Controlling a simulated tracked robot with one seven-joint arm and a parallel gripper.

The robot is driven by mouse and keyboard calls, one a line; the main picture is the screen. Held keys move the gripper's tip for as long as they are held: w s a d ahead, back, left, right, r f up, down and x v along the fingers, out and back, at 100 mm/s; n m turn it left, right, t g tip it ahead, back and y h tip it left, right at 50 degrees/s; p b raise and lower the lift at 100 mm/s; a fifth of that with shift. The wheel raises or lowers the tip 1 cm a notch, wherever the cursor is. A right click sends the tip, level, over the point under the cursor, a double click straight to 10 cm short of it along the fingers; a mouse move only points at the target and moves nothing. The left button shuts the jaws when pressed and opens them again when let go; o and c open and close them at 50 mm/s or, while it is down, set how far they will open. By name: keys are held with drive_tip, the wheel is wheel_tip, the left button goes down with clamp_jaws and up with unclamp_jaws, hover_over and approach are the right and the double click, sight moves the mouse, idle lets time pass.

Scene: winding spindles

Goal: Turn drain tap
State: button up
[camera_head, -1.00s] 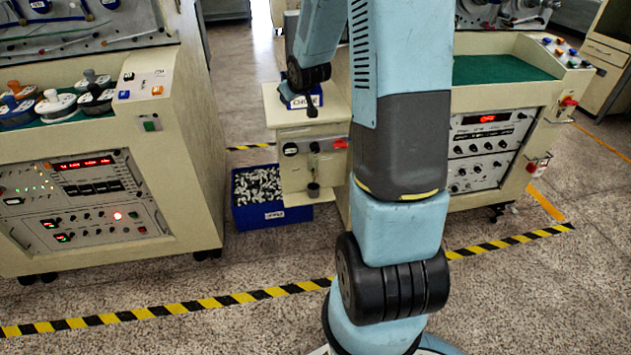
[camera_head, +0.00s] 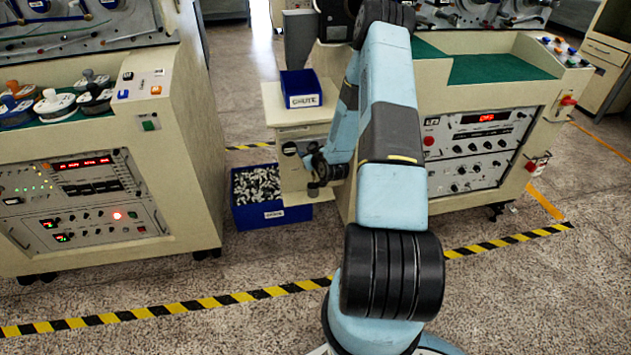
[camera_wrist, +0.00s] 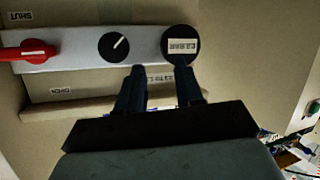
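The red tap lever (camera_wrist: 22,53) is at the left of the grey strip in the wrist view, cut by the picture edge. It lies roughly along the strip, between upside-down labels reading SHUT (camera_wrist: 21,16) and OPEN (camera_wrist: 61,91). In the head view my arm hides the lever. My gripper (camera_wrist: 160,70) is open and empty, its two dark fingers apart. It is in front of the panel, to the right of the lever in the wrist view, near the round dial and the black labelled disc. Whether the fingertips touch the panel I cannot tell.
The strip also bears a black dial with a white mark (camera_wrist: 114,47) and a black disc (camera_wrist: 181,45). A blue CHUTE box (camera_head: 301,88) stands on the ledge above. A blue bin of small parts (camera_head: 262,215) is on the floor. Machine cabinets (camera_head: 195,160) stand either side.

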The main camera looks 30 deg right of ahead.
drive_tip(key=s+d+f+m+t+h, duration=0.15)
drive_tip(key=s+f, duration=0.25)
drive_tip(key=f, duration=0.5)
drive_tip(key=m+t+h, duration=0.2)
drive_tip(key=m+h, duration=0.1)
drive_tip(key=m, duration=0.1)
approach(314, 177)
drive_tip(key=x, duration=0.8)
drive_tip(key=shift+w+d+f, duration=0.2)
drive_tip(key=shift+w+f, duration=0.05)
drive_tip(key=shift+w, duration=0.05)
drive_tip(key=shift+n, duration=0.25)
drive_tip(key=shift+c, duration=0.4)
clamp_jaws()
